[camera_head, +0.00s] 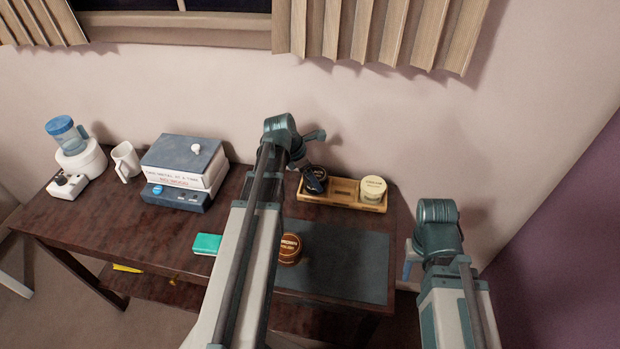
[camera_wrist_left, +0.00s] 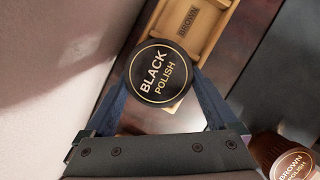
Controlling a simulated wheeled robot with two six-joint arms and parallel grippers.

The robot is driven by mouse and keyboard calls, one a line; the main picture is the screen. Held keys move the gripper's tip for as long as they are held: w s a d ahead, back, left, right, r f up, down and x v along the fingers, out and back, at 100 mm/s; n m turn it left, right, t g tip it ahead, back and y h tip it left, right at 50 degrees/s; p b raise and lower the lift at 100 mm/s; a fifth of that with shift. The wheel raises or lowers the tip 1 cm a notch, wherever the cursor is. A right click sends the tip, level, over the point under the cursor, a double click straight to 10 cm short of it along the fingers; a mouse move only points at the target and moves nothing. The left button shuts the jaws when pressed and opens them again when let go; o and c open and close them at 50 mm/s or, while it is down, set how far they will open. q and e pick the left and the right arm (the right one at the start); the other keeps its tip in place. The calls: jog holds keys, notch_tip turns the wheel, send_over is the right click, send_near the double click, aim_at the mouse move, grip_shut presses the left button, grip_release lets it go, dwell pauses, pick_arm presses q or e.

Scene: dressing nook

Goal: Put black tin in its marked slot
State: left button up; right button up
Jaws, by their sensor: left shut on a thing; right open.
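The black tin (camera_wrist_left: 158,72), lettered "BLACK POLISH", is held between the two blue fingers of my left gripper (camera_wrist_left: 164,88) in the left wrist view. In the head view the tin (camera_head: 319,173) and my left gripper (camera_head: 314,182) are at the left end of the wooden slotted tray (camera_head: 340,203). The tin hides that end of the tray; I cannot tell whether it touches it. The middle slot is empty and marked "BROWN" (camera_wrist_left: 188,22). A cream tin (camera_head: 373,188) sits in the right slot. My right gripper (camera_head: 411,262) is open and empty, right of the table.
A brown polish tin (camera_head: 289,249) stands on the dark mat (camera_head: 345,262), beside my left arm. A teal block (camera_head: 206,244) lies left of the arm. The wall is close behind.

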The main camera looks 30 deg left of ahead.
pick_arm(q)
jog(key=shift+f+b, duration=0.5)
jog(key=shift+b, duration=0.05)
jog(key=o, duration=1.2)
jog(key=shift+r, duration=0.1)
jog(key=shift+r+p, duration=0.75)
jog(key=shift+p, duration=0.1)
jog(key=p+v, duration=1)
jog(key=v, duration=0.1)
jog(key=shift+s+a+r, duration=0.15)
jog(key=shift+s+a, duration=0.05)
